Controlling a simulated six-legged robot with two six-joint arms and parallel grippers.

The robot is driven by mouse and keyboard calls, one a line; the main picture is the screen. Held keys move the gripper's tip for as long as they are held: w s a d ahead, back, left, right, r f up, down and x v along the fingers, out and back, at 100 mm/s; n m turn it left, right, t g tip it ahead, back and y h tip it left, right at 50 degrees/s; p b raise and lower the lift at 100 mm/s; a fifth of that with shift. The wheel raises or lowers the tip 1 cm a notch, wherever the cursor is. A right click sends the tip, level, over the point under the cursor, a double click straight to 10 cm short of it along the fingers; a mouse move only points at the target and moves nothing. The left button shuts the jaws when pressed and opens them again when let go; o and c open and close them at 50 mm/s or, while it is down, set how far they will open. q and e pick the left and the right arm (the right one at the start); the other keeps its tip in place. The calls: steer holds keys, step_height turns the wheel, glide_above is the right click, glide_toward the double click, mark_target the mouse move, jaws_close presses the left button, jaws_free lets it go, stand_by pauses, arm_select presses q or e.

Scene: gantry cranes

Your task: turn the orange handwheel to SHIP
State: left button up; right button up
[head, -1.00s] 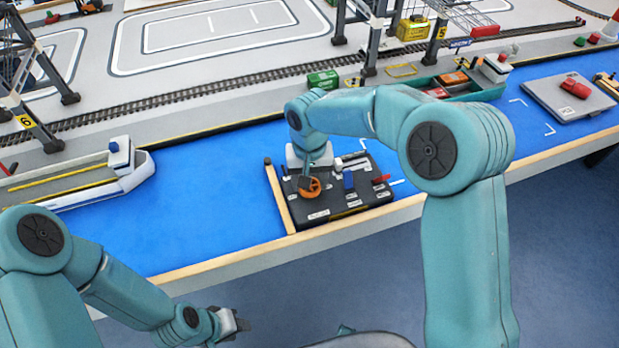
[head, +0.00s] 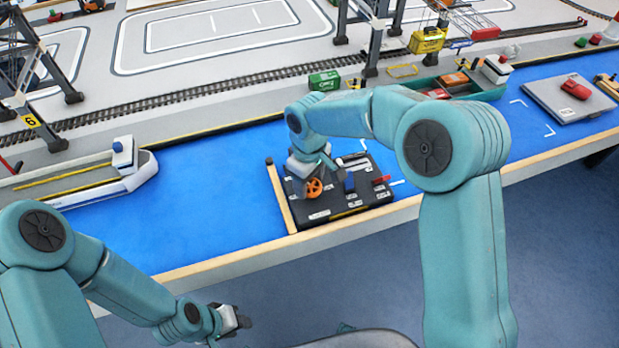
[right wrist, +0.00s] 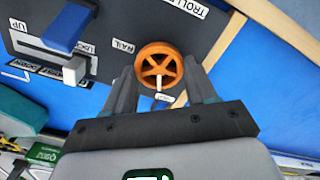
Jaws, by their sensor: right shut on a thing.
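The orange handwheel (head: 314,188) is on the dark control panel (head: 342,203) at the front edge of the blue bench. My right gripper (head: 315,179) is shut on the handwheel. In the right wrist view the handwheel (right wrist: 159,63) shows between the two fingers of my gripper (right wrist: 160,85). Its white pointer (right wrist: 160,84) points down the picture, toward a small white label (right wrist: 164,97) too small and covered to read. A RAIL label (right wrist: 123,46) is left of the wheel. My left gripper (head: 240,318) hangs empty in front of the bench; its jaw opening is unclear.
A blue lever (head: 349,182) and a red lever (head: 381,180) stand right of the wheel on the panel. A wooden strip (head: 281,200) borders its left side. A toy ship (head: 95,180) lies left, and a yellow container (head: 427,40) hangs under the crane behind.

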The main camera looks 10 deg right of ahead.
mark_target(309, 185)
steer(key=shift+r+n, duration=0.1)
steer(key=shift+n, duration=0.5)
steer(key=o, duration=1.1)
steer(key=shift+c, duration=0.2)
step_height(309, 185, up, 16)
steer(key=p, duration=0.1)
steer(key=shift+r, duration=0.1)
